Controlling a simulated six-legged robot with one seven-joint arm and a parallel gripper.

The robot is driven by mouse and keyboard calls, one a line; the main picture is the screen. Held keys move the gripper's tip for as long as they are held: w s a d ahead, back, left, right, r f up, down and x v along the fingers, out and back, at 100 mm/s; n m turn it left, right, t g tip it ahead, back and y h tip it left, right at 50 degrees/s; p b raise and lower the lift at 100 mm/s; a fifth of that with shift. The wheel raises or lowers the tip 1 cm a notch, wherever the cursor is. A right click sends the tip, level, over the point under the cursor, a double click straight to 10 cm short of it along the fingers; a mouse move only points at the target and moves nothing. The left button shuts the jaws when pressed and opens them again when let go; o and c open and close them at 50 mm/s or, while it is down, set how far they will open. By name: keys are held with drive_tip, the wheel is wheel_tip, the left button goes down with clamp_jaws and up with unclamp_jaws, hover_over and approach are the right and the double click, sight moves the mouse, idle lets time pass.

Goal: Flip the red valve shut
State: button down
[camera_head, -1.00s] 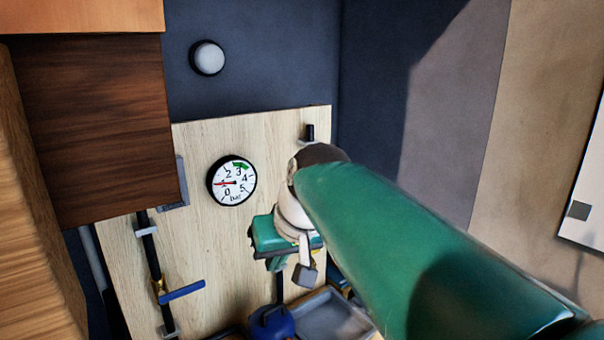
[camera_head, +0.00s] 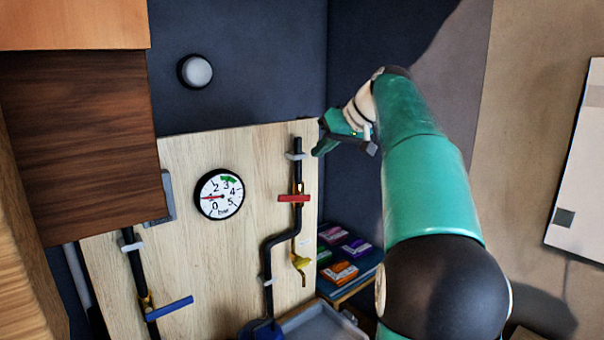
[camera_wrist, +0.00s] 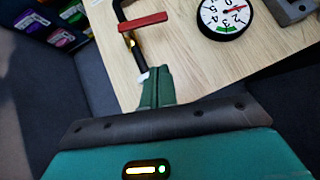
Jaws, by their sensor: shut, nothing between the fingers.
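The red valve (camera_head: 294,198) is a flat red handle on a black pipe on the right part of a pale wooden board (camera_head: 185,250). Its handle lies crosswise to the upright pipe in the head view. It also shows in the wrist view (camera_wrist: 142,21), beyond my fingertips and apart from them. My gripper (camera_head: 320,138) is at the board's upper right edge, above and to the right of the red valve. In the wrist view its green fingers (camera_wrist: 156,78) are together and empty, pointing toward the pipe near a white clip.
A round gauge (camera_head: 219,194) is left of the red valve. A blue valve handle (camera_head: 169,308) is on the left pipe. A yellow tap (camera_head: 300,262) sits below the red valve. Colored boxes (camera_head: 340,272) rest on a shelf at lower right. A dark cabinet (camera_head: 80,140) juts out at left.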

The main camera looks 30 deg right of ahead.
hover_over(285, 197)
drive_tip(key=s+d, duration=0.1)
drive_tip(key=d, duration=0.2)
wheel_tip(285, 197, down, 6)
drive_tip(key=f, duration=0.2)
drive_tip(key=a+f, duration=0.1)
drive_tip(key=f, duration=0.1)
drive_tip(key=shift+s+f, duration=0.15)
drive_tip(key=shift+s, duration=0.05)
drive_tip(key=shift+w, duration=0.1)
drive_tip(key=shift+a+f, duration=0.1)
drive_tip(key=shift+a+f+h, duration=0.5)
drive_tip(key=shift+a+f, duration=0.15)
drive_tip(key=shift+f, duration=0.25)
drive_tip(key=shift+r, duration=0.1)
